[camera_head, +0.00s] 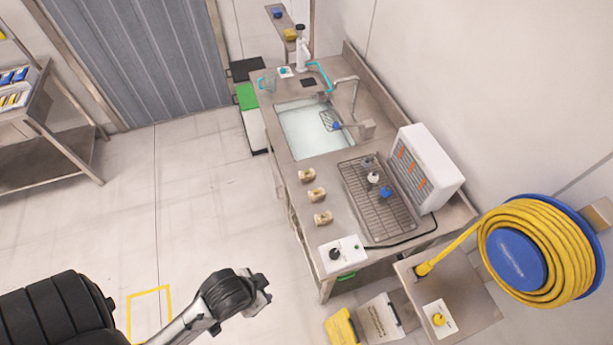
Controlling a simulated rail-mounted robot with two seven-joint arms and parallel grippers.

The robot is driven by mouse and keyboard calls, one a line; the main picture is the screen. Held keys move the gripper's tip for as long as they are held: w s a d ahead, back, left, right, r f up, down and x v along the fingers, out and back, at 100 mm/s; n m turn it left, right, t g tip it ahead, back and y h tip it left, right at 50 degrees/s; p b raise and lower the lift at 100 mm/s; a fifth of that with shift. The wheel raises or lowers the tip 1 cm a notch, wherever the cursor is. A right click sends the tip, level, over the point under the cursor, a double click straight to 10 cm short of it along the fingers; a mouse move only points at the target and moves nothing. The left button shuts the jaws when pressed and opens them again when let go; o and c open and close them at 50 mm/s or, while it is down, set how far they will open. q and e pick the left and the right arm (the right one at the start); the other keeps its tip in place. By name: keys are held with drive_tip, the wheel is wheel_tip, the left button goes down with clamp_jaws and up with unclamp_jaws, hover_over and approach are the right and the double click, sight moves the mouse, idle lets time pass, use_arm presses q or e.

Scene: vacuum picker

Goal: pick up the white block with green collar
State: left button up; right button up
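I cannot clearly make out a white block with a green collar. A white box with a black knob (341,253) sits at the near end of the steel counter (345,225). A small green piece (347,275) shows just below that box at the counter's edge; I cannot tell whether they belong together. My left gripper (263,291) is over the floor, left of the counter's near end and apart from it. It is small and seen from above, so its opening and any contents are unclear. My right gripper is out of view.
Several small beige blocks (316,194) line the counter's left side. A wire rack (378,213) holds small white, grey and blue pieces beside a white heater-like unit (430,165). A sink (312,130) lies farther back. A yellow hose reel (540,250) is at right.

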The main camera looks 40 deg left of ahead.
use_arm(q)
drive_tip(key=shift+d, duration=0.1)
idle(0.3)
drive_tip(key=o, duration=1.1)
drive_tip(key=shift+a, duration=0.2)
